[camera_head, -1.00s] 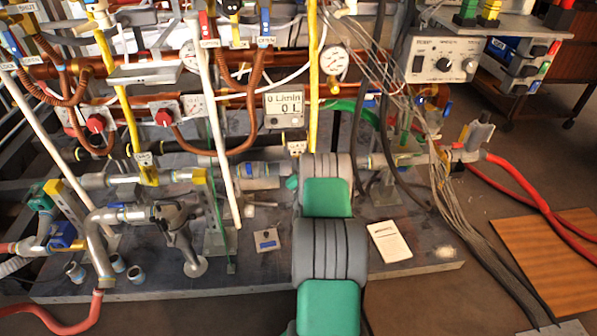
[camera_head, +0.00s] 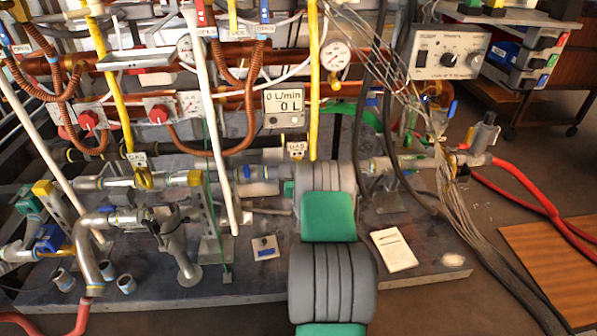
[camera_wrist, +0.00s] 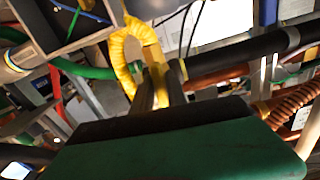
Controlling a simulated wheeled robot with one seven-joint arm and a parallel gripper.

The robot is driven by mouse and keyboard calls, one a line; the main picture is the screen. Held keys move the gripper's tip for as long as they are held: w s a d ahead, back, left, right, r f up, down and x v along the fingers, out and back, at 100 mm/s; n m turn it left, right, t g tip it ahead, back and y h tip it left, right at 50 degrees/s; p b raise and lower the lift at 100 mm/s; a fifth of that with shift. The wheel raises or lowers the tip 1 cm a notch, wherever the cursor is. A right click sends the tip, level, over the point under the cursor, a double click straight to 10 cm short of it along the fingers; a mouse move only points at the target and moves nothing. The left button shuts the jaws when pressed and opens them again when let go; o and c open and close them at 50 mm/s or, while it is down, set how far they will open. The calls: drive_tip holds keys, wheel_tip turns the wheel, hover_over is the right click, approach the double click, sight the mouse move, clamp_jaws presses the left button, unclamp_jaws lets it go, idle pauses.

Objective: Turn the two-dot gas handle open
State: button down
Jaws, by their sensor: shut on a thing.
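In the wrist view my gripper (camera_wrist: 160,92) has its two fingers close together on a yellow looped handle (camera_wrist: 127,48). The loop rises beyond the fingertips, and the part between the fingers is mostly hidden. No dots can be made out on it. In the head view my grey and green arm covers the gripper and whatever it holds. A GAS tag (camera_head: 296,150) hangs just left of the arm's far end. A yellow pipe (camera_head: 314,80) comes down behind the arm there.
Copper pipes, red valve knobs (camera_head: 89,120) and a 0 L/min display (camera_head: 284,107) stand behind. A white rod (camera_head: 210,125) leans left of my arm. Loose cables (camera_head: 440,170) hang at the right. In the wrist view a black pipe (camera_wrist: 235,57) runs close right of the handle.

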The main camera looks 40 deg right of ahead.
idle(0.3)
drive_tip(key=c, duration=1.4)
unclamp_jaws()
drive_tip(key=shift+c, duration=0.2)
drive_tip(key=v, duration=0.7)
drive_tip(key=shift+s+a+p, duration=0.25)
drive_tip(key=shift+s+p, duration=0.1)
drive_tip(key=shift+p, duration=0.05)
